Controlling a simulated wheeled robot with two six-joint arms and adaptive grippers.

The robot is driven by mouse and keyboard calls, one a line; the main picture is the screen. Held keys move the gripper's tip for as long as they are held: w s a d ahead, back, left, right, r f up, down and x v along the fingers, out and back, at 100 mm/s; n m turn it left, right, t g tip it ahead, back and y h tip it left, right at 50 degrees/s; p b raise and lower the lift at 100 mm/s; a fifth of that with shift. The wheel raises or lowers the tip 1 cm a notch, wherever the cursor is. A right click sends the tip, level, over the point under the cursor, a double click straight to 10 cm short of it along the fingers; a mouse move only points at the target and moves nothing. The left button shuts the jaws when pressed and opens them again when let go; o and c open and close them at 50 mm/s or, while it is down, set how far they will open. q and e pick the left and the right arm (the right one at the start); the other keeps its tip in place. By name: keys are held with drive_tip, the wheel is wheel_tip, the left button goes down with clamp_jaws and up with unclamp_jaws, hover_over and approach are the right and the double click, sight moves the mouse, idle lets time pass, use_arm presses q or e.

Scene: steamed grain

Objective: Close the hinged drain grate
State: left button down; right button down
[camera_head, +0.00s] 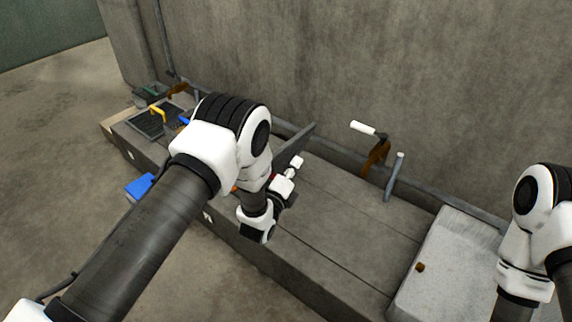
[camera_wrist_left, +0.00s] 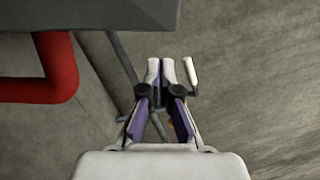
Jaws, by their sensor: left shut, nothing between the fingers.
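A dark grey panel (camera_head: 297,139), which looks like the raised drain grate, stands tilted up from the bench behind my left gripper (camera_head: 293,170). In the left wrist view, a dark slab (camera_wrist_left: 90,12) fills the top left, with a thick red curved handle (camera_wrist_left: 62,75) hanging from it. My left gripper (camera_wrist_left: 165,68) is shut and empty, to the right of the handle and apart from it in that view. My left arm hides much of the panel and its hinge in the head view. My right arm shows at the right edge, but its gripper is out of frame.
A concrete bench (camera_head: 335,215) runs along the wall. A grate with a yellow handle (camera_head: 158,114) lies at the far left. A blue piece (camera_head: 140,186) sits at the bench's front. A lever with a white handle (camera_head: 362,128) and a grey post (camera_head: 394,177) stand behind. A pale block (camera_head: 450,255) is at right.

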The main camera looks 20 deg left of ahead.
drive_tip(key=shift+f+b, duration=0.35)
drive_tip(key=shift+f, duration=0.3)
use_arm(q)
drive_tip(key=a, duration=0.2)
drive_tip(key=w+r, duration=0.1)
drive_tip(key=shift+a, duration=0.4)
drive_tip(key=shift+r, duration=0.1)
use_arm(e)
drive_tip(key=shift+r, duration=0.15)
